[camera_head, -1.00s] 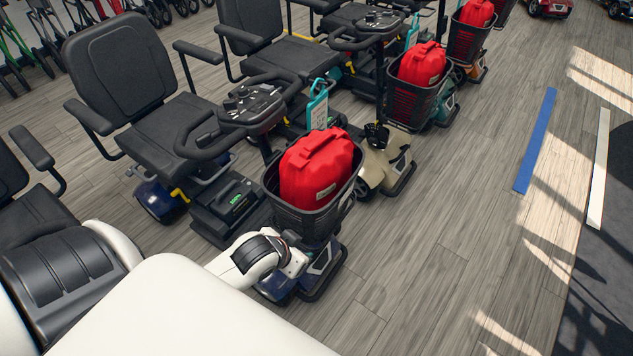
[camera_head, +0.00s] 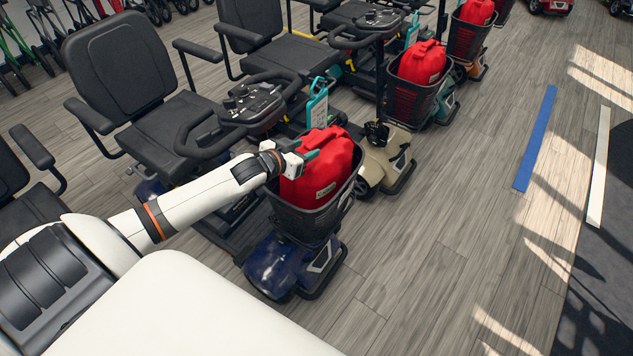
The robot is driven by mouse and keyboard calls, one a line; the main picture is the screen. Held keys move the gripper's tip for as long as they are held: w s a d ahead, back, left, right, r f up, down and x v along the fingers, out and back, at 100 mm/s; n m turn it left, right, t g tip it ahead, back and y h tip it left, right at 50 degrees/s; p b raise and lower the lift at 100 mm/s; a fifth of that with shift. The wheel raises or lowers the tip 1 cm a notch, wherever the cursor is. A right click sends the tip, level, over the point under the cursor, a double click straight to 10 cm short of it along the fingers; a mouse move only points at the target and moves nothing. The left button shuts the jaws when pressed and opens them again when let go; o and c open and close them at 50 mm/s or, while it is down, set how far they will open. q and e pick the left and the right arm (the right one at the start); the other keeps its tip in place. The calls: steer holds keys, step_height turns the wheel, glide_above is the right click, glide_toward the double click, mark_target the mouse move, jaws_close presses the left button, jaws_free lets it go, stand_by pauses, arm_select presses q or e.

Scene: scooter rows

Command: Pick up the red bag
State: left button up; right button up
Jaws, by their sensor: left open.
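The nearest red bag (camera_head: 325,180) sits upright in the black basket (camera_head: 305,222) on the front of the nearest scooter. My left gripper (camera_head: 312,150) is open at the upper left of this bag, by its top handle. The fingers overlap the bag's top in the picture; I cannot tell whether they touch it. The bag's lower part is hidden in the basket. A second red bag (camera_head: 422,62) and a third red bag (camera_head: 477,12) sit in baskets farther back. My right gripper is not in view.
The nearest scooter's handlebar (camera_head: 250,108) and black seat (camera_head: 170,135) stand just behind my left arm. A teal tag (camera_head: 317,102) hangs behind the bag. Open wooden floor (camera_head: 450,220) lies to the right, with a blue strip (camera_head: 535,140) and a white strip (camera_head: 598,165).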

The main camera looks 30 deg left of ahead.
mark_target(314, 142)
arm_select(q)
steer(key=shift+a+r+p+x, duration=0.1)
steer(key=shift+r+p+x, duration=0.05)
steer(key=shift+x, duration=1.45)
steer(key=shift+a+r+p+x, duration=0.1)
steer(key=shift+r+p+x, duration=0.1)
steer(key=shift+x, duration=1.4)
steer(key=shift+w, duration=0.15)
jaws_close()
steer(key=shift+r, duration=0.1)
